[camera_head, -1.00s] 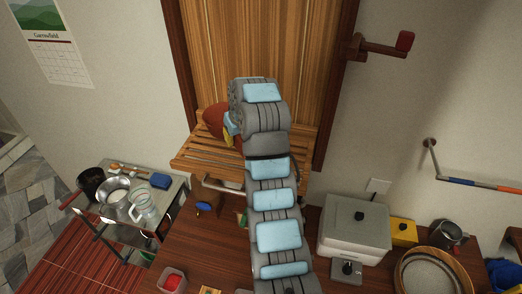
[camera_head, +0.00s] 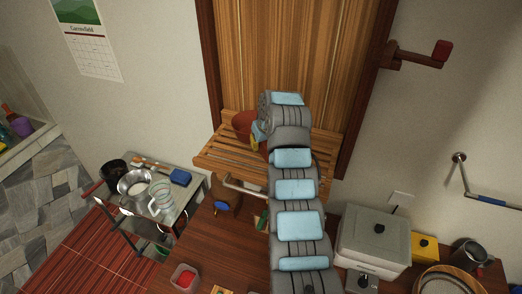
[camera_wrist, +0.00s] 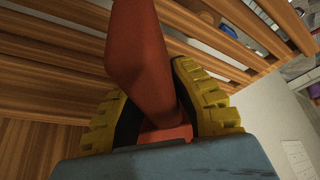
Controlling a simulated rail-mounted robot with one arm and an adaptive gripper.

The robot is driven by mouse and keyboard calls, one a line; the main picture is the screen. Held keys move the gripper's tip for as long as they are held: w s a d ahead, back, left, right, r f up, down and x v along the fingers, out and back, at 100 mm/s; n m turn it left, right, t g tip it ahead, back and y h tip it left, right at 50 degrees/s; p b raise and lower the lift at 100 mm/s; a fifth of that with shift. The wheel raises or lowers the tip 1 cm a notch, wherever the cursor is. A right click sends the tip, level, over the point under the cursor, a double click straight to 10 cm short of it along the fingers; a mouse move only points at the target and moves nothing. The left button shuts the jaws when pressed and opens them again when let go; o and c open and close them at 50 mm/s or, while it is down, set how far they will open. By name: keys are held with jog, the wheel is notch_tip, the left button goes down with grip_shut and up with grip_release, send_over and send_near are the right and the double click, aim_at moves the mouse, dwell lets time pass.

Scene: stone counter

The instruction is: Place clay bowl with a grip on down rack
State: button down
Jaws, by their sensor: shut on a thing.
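The reddish-brown clay bowl (camera_head: 243,124) shows only in part in the head view, beside the end of my arm and over the slatted wooden rack (camera_head: 222,160). In the wrist view its reddish-brown clay (camera_wrist: 140,50) runs up between the yellow fingers. My gripper (camera_head: 256,138) is shut on the clay bowl; its two ridged yellow fingers (camera_wrist: 155,105) sit on either side of the clay. Rack slats (camera_wrist: 230,50) cross the top of the wrist view. My arm hides much of the rack's right part. I cannot tell whether the bowl touches the slats.
A wooden door (camera_head: 290,60) stands behind the rack. A metal cart (camera_head: 190,190) with a bowl (camera_head: 128,190) and glass jug (camera_head: 161,197) is at left. A white box (camera_head: 372,238) and yellow box (camera_head: 424,247) stand at right. A brown board (camera_head: 225,190) stands below the rack.

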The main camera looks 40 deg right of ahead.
aim_at(266, 142)
jog(key=shift+f, duration=1.35)
jog(key=shift+f, duration=0.1)
jog(key=shift+f, duration=0.15)
jog(key=c, duration=1)
grip_release()
jog(key=shift+c, duration=0.2)
jog(key=b+v, duration=0.2)
jog(key=v, duration=0.8)
jog(key=shift+w, duration=0.15)
jog(key=shift+p+v, duration=0.8)
jog(key=shift+p, duration=0.25)
jog(key=shift+r+p, duration=0.35)
jog(key=shift+p, duration=0.45)
